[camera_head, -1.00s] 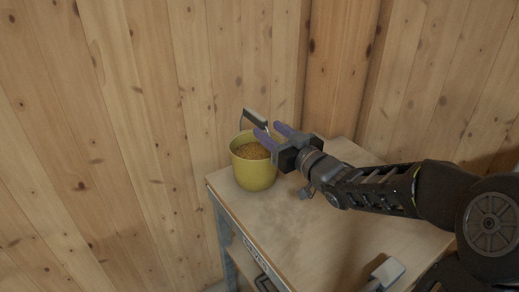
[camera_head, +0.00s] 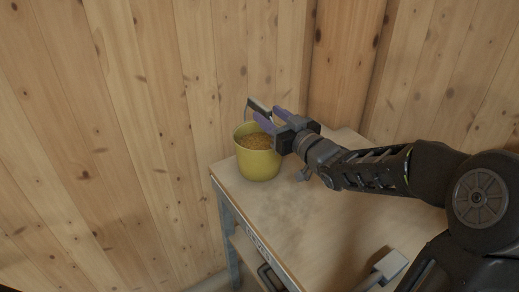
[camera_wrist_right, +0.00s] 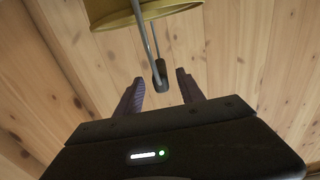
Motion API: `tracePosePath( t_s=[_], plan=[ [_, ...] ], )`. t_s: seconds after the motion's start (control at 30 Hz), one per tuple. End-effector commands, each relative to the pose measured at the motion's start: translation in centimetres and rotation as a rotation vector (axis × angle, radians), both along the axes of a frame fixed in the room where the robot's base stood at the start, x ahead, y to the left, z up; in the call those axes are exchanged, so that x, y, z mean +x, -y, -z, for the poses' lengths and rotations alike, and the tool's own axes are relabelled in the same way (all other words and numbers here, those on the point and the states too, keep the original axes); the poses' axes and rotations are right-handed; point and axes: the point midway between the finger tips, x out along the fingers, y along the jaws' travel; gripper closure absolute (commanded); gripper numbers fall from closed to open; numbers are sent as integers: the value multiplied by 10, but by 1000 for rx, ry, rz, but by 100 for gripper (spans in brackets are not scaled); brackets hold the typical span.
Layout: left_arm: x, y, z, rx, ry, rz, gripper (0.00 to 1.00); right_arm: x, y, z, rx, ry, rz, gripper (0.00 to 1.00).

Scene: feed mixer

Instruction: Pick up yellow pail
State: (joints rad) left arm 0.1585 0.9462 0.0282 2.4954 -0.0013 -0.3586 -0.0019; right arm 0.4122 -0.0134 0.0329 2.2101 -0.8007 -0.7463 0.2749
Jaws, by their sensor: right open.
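My right gripper (camera_head: 271,117) is open above the pail's right rim, close to the handle. In the right wrist view, the grip (camera_wrist_right: 160,74) appears between the two open purple fingers (camera_wrist_right: 160,92), and part of the pail (camera_wrist_right: 125,14) shows at the top. Whether the fingers touch the grip cannot be told. My left gripper is not in view.
The table (camera_head: 300,215) is mostly bare in the middle. A grey object (camera_head: 390,266) is at its near right. A dark handle (camera_head: 268,277) is on the table's front. Wooden plank walls (camera_head: 150,130) stand close behind the pail.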

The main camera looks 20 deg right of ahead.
Motion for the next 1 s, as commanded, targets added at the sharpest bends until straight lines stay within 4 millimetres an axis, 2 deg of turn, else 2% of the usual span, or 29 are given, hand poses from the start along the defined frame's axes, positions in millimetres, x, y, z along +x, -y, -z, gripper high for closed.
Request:
tracePosePath(
  t_s=[0.17,0.43,1.0],
  plan=[
    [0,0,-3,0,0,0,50,12,-3,-1,1,-1,-2,55],
    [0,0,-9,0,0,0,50,48,-8,-2,0,-1,-2,55],
    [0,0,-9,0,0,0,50,51,-8,-2,0,0,0,55]
  ],
)
